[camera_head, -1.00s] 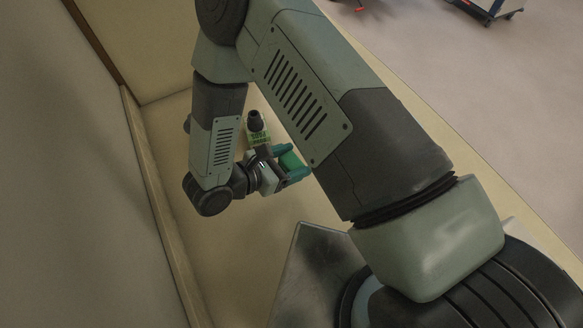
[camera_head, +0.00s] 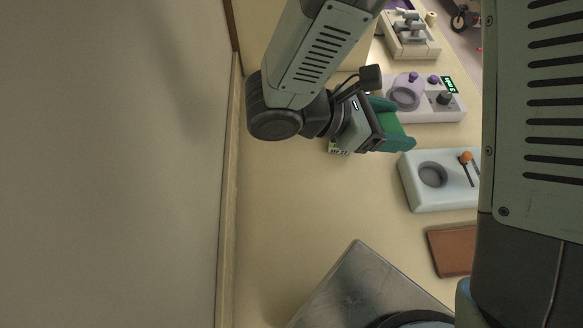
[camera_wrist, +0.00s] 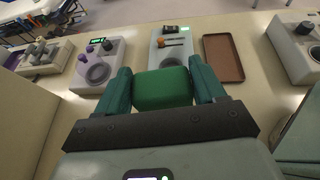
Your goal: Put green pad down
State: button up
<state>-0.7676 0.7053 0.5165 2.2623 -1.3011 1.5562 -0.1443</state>
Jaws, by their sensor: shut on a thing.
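The green pad (camera_wrist: 163,88) is a rounded green block. In the wrist view it sits between the two teal fingers of my gripper (camera_wrist: 164,90), which is shut on it. In the head view the green pad (camera_head: 390,127) shows between the fingers of my gripper (camera_head: 398,128). The gripper is above the beige counter (camera_head: 290,195), left of the devices. How high the pad is above the counter is hard to tell. Part of it is hidden by the fingers.
A white device with a round well and orange knob (camera_head: 408,185), a purple-knobbed device (camera_head: 396,112) and a grey device (camera_head: 421,45) line the counter. A brown tray (camera_head: 451,250) lies nearer. A metal plate (camera_head: 352,287) is at the front. A wall runs along the left. Bare counter lies left of the devices.

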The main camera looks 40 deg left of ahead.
notch_tip(320, 180, up, 5)
jog(key=shift+f, duration=0.15)
jog(key=s+d+f+m+g+h, duration=0.4)
jog(key=s+d+m+g+h, duration=0.15)
jog(key=s+m+g, duration=0.6)
jog(key=s+a+m+g+y, duration=0.4)
jog(key=a+m+g+y, duration=0.45)
jog(key=m+g, duration=0.3)
jog(key=w+a+m+y, duration=0.1)
jog(key=a+m+y, duration=0.4)
jog(key=y, duration=0.1)
jog(key=m+t+y, duration=0.3)
jog(key=m+y, duration=0.6)
send_over(291, 170)
notch_tip(291, 170, down, 20)
jog(key=shift+r, duration=0.2)
jog(key=shift+f, duration=2.25)
